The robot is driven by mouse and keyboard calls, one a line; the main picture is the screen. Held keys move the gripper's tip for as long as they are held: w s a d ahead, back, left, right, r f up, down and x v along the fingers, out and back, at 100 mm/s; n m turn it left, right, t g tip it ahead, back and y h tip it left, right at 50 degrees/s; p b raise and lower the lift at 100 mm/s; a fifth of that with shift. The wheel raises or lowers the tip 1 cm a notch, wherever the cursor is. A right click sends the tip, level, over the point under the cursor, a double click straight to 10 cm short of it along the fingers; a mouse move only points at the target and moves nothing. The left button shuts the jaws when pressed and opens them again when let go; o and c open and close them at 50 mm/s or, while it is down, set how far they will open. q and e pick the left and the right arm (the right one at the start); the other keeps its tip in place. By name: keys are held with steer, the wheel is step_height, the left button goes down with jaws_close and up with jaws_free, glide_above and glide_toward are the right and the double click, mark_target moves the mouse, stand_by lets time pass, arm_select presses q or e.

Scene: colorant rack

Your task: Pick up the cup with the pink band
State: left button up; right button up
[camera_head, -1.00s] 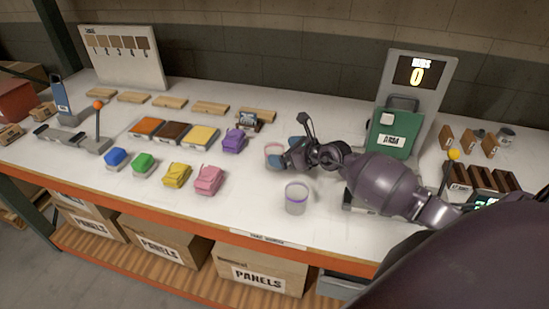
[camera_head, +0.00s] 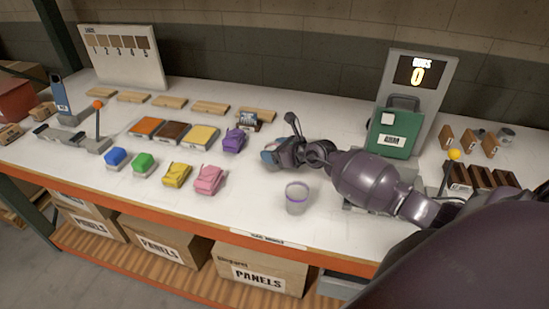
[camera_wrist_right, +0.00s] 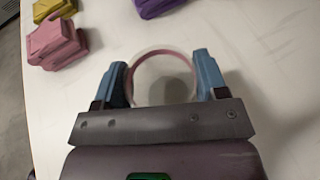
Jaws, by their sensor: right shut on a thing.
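The clear cup with the pink band (camera_wrist_right: 163,56) shows in the right wrist view between the two blue fingers of my right gripper (camera_wrist_right: 163,82). The fingers are shut on it, one on each side. In the head view my right gripper (camera_head: 270,155) is over the table, left of its arm, and mostly hides that cup. I cannot tell whether the cup touches the table. Another clear cup with a purple band (camera_head: 297,198) stands upright in front of the right gripper. My left gripper is not in view.
A pink block (camera_head: 209,179), a yellow block (camera_head: 177,175) and a purple block (camera_head: 234,140) lie left of the gripper. A green box (camera_head: 393,132) stands behind the right arm. The white table (camera_head: 240,215) is clear around its front middle.

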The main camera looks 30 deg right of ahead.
step_height(320, 180, up, 20)
steer(key=shift+p, duration=0.4)
stand_by(0.3)
steer(key=s+a+f+n+y, duration=0.1)
steer(key=s+a+f, duration=0.2)
steer(key=s+a, duration=0.3)
steer(key=s+a+f+g+y, duration=0.1)
steer(key=s+a+f, duration=0.3)
steer(key=s+a, duration=0.3)
steer(key=shift+s+a+n, duration=0.3)
steer(key=shift+a+n, duration=0.1)
steer(key=shift+a, duration=1.8)
